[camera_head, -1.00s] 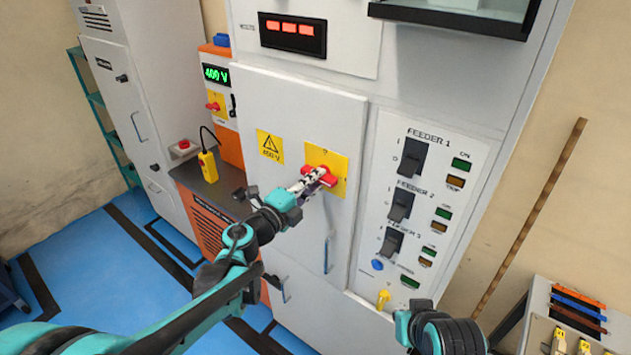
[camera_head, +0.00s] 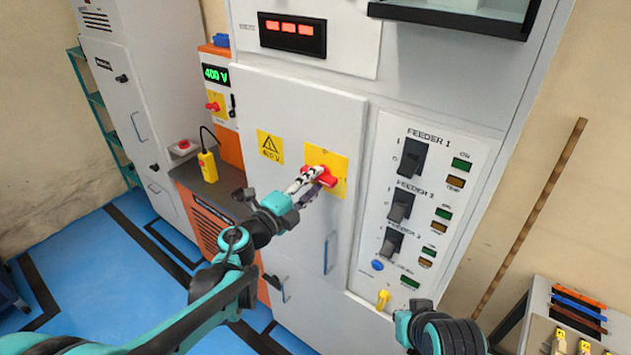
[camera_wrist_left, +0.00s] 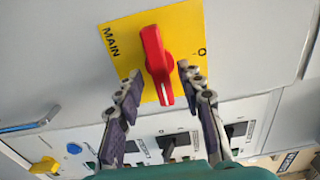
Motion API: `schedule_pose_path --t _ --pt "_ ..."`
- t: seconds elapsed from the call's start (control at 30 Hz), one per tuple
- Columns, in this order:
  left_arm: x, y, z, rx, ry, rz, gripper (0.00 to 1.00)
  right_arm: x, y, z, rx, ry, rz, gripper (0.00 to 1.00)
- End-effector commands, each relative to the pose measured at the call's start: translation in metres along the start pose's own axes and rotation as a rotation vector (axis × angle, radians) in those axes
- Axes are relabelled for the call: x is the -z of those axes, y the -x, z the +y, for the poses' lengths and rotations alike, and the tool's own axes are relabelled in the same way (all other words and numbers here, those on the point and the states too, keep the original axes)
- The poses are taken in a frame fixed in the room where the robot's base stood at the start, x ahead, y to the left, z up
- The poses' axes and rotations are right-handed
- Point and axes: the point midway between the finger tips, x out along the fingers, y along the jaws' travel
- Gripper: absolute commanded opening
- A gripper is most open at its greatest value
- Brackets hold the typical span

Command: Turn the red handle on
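The red handle (camera_wrist_left: 157,60) sits on a yellow plate (camera_wrist_left: 184,33) marked MAIN on the grey cabinet door. In the head view the handle (camera_head: 328,178) is partly hidden by my left gripper (camera_head: 308,182). In the left wrist view my left gripper (camera_wrist_left: 158,84) is open, with one finger on each side of the handle's lower end. Gaps show between the fingers and the handle.
A feeder panel (camera_head: 378,208) with several black switches is right of the door. A door handle (camera_head: 329,253) hangs below the plate. A yellow handheld device (camera_head: 208,166) stands on the counter at left. A rack with coloured bars (camera_head: 578,308) is at lower right.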

Motion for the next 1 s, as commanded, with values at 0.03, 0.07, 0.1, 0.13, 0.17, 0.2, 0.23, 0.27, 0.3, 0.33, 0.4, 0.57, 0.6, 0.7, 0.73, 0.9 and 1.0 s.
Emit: schedule_pose_path --t 0.03,0.07,0.1,0.13,0.17,0.2,0.23,0.27,0.3,0.33,0.4,0.57,0.6,0.7,0.73,0.9,1.0 --pt "-0.001 0.009 0.0 0.0 0.0 -0.004 0.38 0.0 0.0 0.0 0.0 0.0 0.0 0.0" --pt "-0.001 0.015 0.0 0.0 0.0 -0.004 0.38 0.0 0.0 0.0 0.0 0.0 0.0 0.0" --pt "-0.001 0.023 0.0 0.0 0.0 -0.003 0.38 0.0 0.0 0.0 0.0 0.0 0.0 0.0" --pt "-0.001 0.03 0.0 0.0 0.0 -0.005 0.38 0.0 0.0 0.0 0.0 0.0 0.0 0.0" --pt "-0.001 0.037 0.0 0.0 0.0 -0.005 0.38 0.0 0.0 0.0 0.0 0.0 0.0 0.0" --pt "-0.001 0.046 0.0 0.0 0.0 -0.004 0.38 0.0 0.0 0.0 0.0 0.0 0.0 0.0" --pt "-0.001 0.053 0.001 0.0 0.0 -0.005 0.38 0.0 0.0 0.0 0.0 0.0 0.0 0.0" --pt "-0.001 0.06 0.001 0.0 0.0 -0.004 0.38 0.0 0.0 0.0 0.0 0.0 0.0 0.0" --pt "-0.001 0.068 0.001 0.0 0.0 -0.005 0.38 0.0 0.0 0.0 0.0 0.0 0.0 0.0" --pt "-0.001 0.074 0.001 0.0 -0.001 -0.005 0.38 0.0 0.0 0.0 0.0 0.0 0.0 0.0" --pt "-0.001 0.086 0.001 0.0 -0.001 -0.005 0.38 0.0 0.0 0.0 0.0 0.0 0.0 0.0" --pt "0.0 0.104 0.001 0.0 -0.001 -0.001 0.38 0.0 0.0 0.0 0.0 0.0 0.0 0.0" --pt "0.0 0.107 0.001 0.0 -0.001 -0.001 0.38 0.0 0.0 0.0 0.0 0.0 0.0 0.0" --pt "0.0 0.11 0.001 0.0 -0.001 -0.001 0.38 0.0 0.0 0.0 0.0 0.0 0.0 0.0" --pt "0.0 0.11 0.001 0.0 -0.001 -0.001 0.38 0.0 0.0 0.0 0.0 0.0 0.0 0.0" --pt "0.0 0.11 0.001 0.0 -0.001 0.0 0.38 0.0 0.0 0.0 0.0 0.0 0.0 0.0" --pt "0.0 0.109 0.001 0.0 -0.001 0.0 0.38 0.0 0.0 0.0 0.0 0.0 0.0 0.0"
